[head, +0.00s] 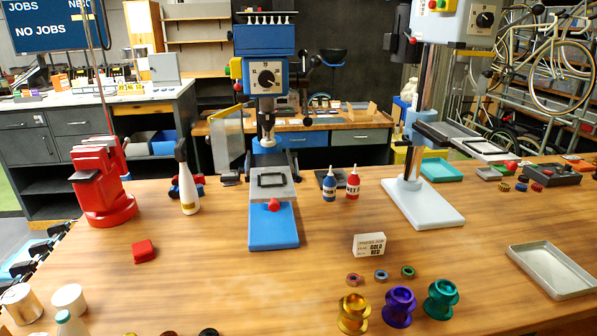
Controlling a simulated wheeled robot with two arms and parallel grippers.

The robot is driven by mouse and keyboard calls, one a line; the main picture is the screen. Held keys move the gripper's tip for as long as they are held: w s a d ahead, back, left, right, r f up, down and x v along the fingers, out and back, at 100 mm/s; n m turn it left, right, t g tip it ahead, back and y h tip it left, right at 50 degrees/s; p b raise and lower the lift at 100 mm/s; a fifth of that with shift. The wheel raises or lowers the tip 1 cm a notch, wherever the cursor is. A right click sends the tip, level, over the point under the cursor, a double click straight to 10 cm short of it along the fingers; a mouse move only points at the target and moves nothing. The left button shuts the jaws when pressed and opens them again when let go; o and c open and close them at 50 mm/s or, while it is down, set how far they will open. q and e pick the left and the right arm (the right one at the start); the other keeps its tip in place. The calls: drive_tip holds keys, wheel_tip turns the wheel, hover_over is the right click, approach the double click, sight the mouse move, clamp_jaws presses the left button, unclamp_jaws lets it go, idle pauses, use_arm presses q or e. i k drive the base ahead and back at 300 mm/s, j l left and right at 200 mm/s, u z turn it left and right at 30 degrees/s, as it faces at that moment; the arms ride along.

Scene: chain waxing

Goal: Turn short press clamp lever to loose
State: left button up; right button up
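A blue press (264,75) with a black dial on its front stands at the back middle of the workbench (200,280). A taller grey press (455,22) on a bare column stands to its right, its head cut off by the top edge, so the blue one looks the shorter. The blue press's base (273,232) carries a grey plate with a dark square frame (272,180). A red knob (273,204) sits at the plate's front edge. Dark ball-ended handles (308,61) show right of its head. I cannot tell which part is the clamp lever or its setting. Neither gripper shows.
A red stand (103,190) and white bottle (187,185) are left of the blue press. Blue (329,188) and red (352,185) bottles stand to its right. Gold (353,312), purple (399,306) and teal (441,299) spools and a grey tray (550,270) are in front right.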

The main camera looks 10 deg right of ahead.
sight(297, 168)
drive_tip(key=l+u, duration=0.15)
drive_tip(key=l, duration=0.25)
drive_tip(key=k+l+u, duration=0.15)
drive_tip(key=l, duration=0.25)
drive_tip(key=k+l+u, duration=0.15)
drive_tip(key=l, duration=0.25)
drive_tip(key=k+l+u, duration=0.15)
drive_tip(key=l, duration=0.25)
drive_tip(key=i, duration=0.05)
